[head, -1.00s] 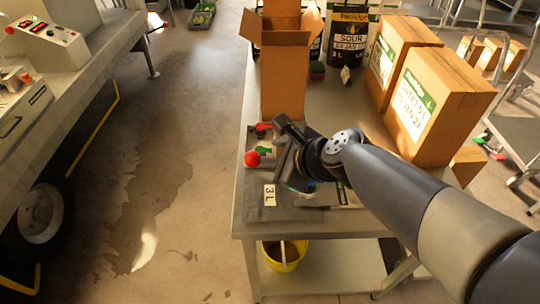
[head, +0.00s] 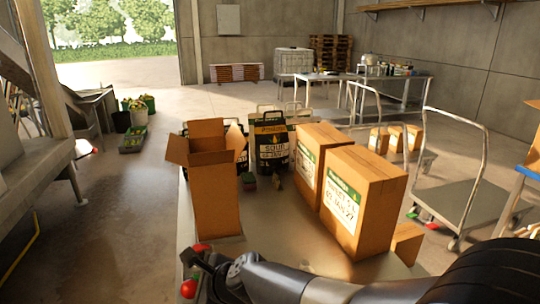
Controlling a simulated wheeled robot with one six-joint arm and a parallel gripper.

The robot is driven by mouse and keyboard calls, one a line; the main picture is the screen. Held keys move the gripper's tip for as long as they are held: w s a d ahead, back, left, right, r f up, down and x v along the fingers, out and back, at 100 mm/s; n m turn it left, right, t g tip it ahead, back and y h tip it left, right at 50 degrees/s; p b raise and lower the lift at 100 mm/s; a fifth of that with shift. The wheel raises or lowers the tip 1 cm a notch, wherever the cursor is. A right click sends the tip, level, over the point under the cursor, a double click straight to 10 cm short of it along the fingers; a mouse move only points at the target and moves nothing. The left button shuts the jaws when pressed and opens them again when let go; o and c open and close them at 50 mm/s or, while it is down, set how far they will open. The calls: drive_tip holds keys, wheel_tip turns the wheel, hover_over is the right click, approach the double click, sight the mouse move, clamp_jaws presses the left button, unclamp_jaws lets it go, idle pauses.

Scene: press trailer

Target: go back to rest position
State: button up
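My gripper (head: 196,266) is at the bottom of the head view, above the near left part of the table. My arm reaches in from the lower right. The gripper is small and dark here, and its fingers do not show clearly. A red ball-shaped knob (head: 188,288) shows just below it, and a red piece (head: 200,248) lies just behind it. I cannot tell whether the gripper touches either of them.
An open tall carton (head: 216,200) stands on the table (head: 300,250) behind my gripper. Two closed cartons (head: 362,200) stand to the right. Dark labelled bags (head: 271,145) stand at the back. A trolley (head: 460,205) is at right.

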drive_tip(key=x, duration=0.3)
drive_tip(key=shift+d+r, duration=0.1)
drive_tip(key=shift+r, duration=0.2)
